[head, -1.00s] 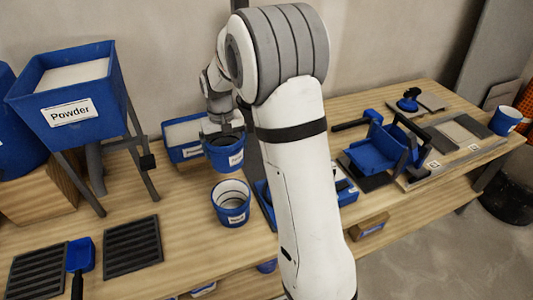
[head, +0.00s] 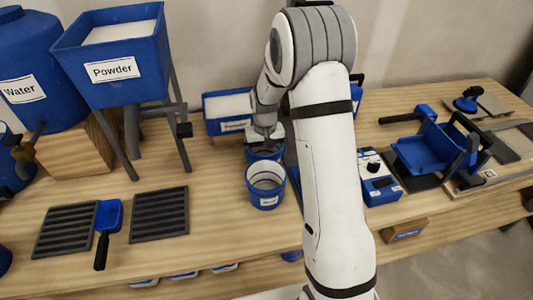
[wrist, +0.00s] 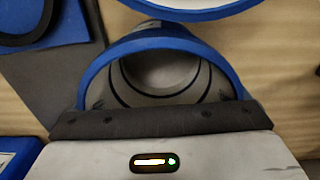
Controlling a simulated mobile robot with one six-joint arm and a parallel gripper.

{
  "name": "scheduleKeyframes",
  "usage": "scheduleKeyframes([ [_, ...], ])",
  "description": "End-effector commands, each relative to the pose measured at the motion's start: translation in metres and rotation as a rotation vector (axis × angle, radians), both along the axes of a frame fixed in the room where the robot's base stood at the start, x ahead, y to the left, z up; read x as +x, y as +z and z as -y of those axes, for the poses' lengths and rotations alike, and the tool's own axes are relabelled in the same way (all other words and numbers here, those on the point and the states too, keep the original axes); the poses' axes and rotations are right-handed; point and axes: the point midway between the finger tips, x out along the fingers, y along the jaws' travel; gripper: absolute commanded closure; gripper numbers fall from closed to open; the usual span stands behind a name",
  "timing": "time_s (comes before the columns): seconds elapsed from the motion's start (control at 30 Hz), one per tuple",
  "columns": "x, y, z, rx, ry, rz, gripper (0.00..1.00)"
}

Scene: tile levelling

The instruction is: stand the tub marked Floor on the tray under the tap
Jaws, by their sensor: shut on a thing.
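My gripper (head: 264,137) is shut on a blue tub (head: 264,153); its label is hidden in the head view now. The wrist view shows the held tub's blue rim (wrist: 160,44) and grey ringed inside, with my dark gripper pads (wrist: 155,120) at its near edge. A second blue tub (head: 267,194) stands on the bench just in front, its label too small to read. The water tank (head: 40,70) is at the left, with a tap (head: 24,150) low on it. A black slotted tray (head: 66,232) lies on the bench in front of the tap.
Another slotted tray (head: 160,214) lies in front of the powder hopper (head: 115,60), whose legs stand on the bench. A blue scoop (head: 107,215) lies between the trays. A blue powder box (head: 228,110) stands behind my gripper. Bare bench lies between the right tray and second tub.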

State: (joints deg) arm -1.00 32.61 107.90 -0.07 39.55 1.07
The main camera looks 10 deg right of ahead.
Motion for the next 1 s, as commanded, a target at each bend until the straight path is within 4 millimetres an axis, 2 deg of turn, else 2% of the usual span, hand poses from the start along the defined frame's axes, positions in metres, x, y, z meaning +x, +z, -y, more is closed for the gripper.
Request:
scheduleKeyframes([
  [0.3, 0.0, -0.003, 0.0, 0.0, 0.0, 0.002, 0.31],
  [0.33, 0.0, -0.003, 0.0, 0.0, 0.0, 0.002, 0.06],
  [0.4, 0.0, -0.002, 0.0, 0.0, 0.0, 0.002, 0.0],
  [0.67, 0.0, 0.0, 0.0, 0.0, -0.001, 0.002, 0.0],
  [0.77, 0.001, 0.008, 0.0, 0.0, -0.001, 0.003, 0.0],
  [1.0, 0.002, 0.057, 0.0, 0.0, -0.001, 0.007, 0.0],
])
